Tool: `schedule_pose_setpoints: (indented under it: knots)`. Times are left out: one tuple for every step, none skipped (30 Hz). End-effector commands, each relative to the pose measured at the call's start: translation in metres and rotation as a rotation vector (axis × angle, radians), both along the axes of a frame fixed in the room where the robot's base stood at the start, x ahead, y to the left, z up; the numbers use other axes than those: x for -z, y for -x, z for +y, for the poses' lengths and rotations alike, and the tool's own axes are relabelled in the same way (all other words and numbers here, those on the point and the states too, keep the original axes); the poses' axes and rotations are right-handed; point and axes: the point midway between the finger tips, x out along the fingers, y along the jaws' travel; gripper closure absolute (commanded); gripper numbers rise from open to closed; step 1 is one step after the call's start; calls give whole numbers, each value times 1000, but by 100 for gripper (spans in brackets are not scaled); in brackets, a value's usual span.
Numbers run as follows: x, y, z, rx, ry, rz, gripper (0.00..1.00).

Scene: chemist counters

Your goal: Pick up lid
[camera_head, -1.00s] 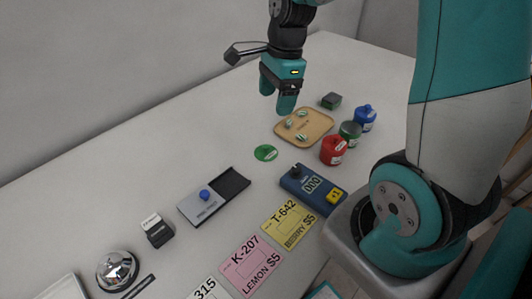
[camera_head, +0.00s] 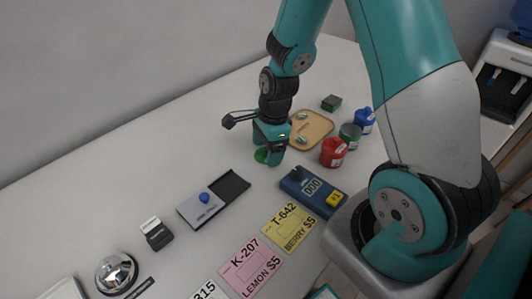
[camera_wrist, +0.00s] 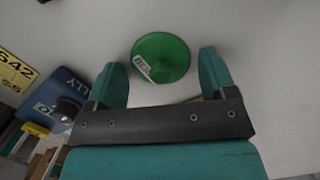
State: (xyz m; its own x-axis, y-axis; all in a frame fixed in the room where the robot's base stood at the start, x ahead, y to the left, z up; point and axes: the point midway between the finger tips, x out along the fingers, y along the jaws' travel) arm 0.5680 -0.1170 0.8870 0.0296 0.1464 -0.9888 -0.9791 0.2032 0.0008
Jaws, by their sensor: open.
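The lid is a flat green disc (camera_wrist: 163,57) with a white printed label, lying on the white counter. In the head view a part of the green lid (camera_head: 261,155) shows beside my fingers, and the rest is hidden by them. My gripper (camera_head: 269,158) points down close above the counter at the lid. In the wrist view my gripper (camera_wrist: 168,75) is open, with one finger on each side of the lid and the lid lying just ahead, between or below the fingertips. I cannot tell whether the fingers touch it.
A wooden tray (camera_head: 320,124) with candies lies behind my gripper. Red (camera_head: 333,152), green (camera_head: 350,133) and blue (camera_head: 364,120) jars stand to the right. A blue counter device (camera_head: 312,190) and a sliding box (camera_head: 188,212) lie in front.

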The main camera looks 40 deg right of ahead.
Motion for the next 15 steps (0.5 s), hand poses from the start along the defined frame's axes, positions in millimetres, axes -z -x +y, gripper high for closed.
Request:
schedule_pose_setpoints:
  knots:
    - [0, 0, 0, 0, 0, 0, 23]
    - [0, 0, 0, 0, 0, -1, 23]
    - [0, 0, 0, 0, 0, -1, 23]
    - [0, 0, 0, 0, 0, -1, 23]
    - [0, 0, 0, 0, 0, -1, 23]
    - [0, 0, 0, 0, 0, -1, 30]
    - [0, 0, 0, 0, 0, -1, 36]
    - [0, 0, 0, 0, 0, -1, 43]
    - [0, 0, 0, 0, 0, -1, 53]
    - [0, 0, 0, 0, 0, -1, 59]
    - [0, 0, 0, 0, 0, -1, 66]
    - [0, 0, 0, 0, 0, -1, 76]
    - [0, 0, 0, 0, 0, -1, 82]
    - [0, 0, 0, 0, 0, 0, 89]
    - [0, 0, 0, 0, 0, 0, 98]
